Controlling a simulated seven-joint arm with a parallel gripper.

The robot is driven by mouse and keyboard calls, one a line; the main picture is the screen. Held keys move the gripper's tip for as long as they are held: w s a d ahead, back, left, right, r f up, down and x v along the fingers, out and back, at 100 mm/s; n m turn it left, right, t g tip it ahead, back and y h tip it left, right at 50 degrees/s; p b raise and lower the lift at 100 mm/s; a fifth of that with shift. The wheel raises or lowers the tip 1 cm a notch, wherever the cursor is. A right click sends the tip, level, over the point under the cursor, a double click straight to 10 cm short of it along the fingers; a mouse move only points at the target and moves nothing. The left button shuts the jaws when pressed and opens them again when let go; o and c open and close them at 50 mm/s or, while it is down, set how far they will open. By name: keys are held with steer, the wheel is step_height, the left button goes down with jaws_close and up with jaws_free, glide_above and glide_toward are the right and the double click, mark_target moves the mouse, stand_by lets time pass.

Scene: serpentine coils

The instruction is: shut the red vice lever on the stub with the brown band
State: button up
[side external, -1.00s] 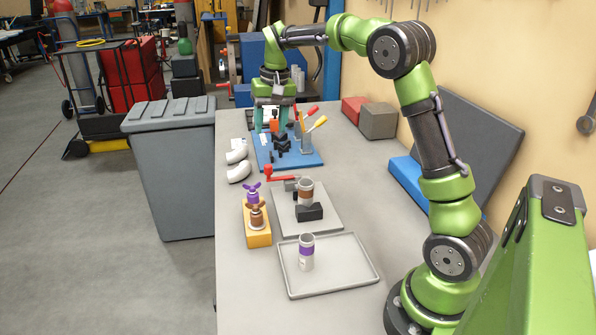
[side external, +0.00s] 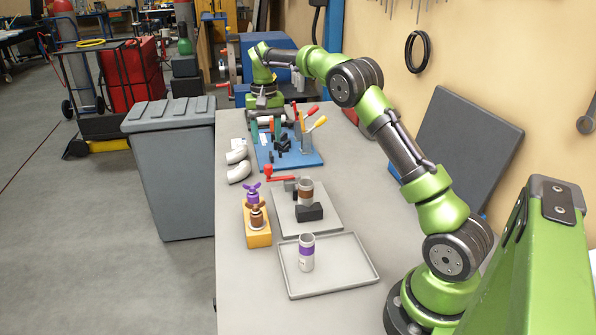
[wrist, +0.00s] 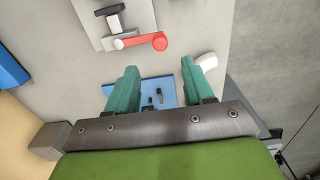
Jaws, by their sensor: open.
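The red vice lever (side external: 284,178) points left from the vice on the grey base plate (side external: 325,222), its round knob at the left end. The lever also shows in the wrist view (wrist: 145,42). The stub with the brown band (side external: 306,193) stands upright at the vice, behind a dark block (side external: 309,212). Whether the jaw touches it I cannot tell. My gripper (side external: 266,130) is open and empty, well beyond the lever, above the blue tool board. In the wrist view my gripper (wrist: 158,80) has its teal fingers apart, with the lever ahead of them.
A stub with a purple band (side external: 306,252) stands in a grey tray (side external: 352,279). Purple and brown winged pieces stand on a yellow block (side external: 258,238). White elbow pipes (side external: 238,172) lie at the left table edge. Upright tools stand on the blue board (side external: 309,161).

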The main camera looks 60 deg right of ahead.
mark_target(268, 166)
step_height(268, 166, down, 10)
steer(key=shift+f, duration=0.1)
stand_by(0.4)
jaws_close()
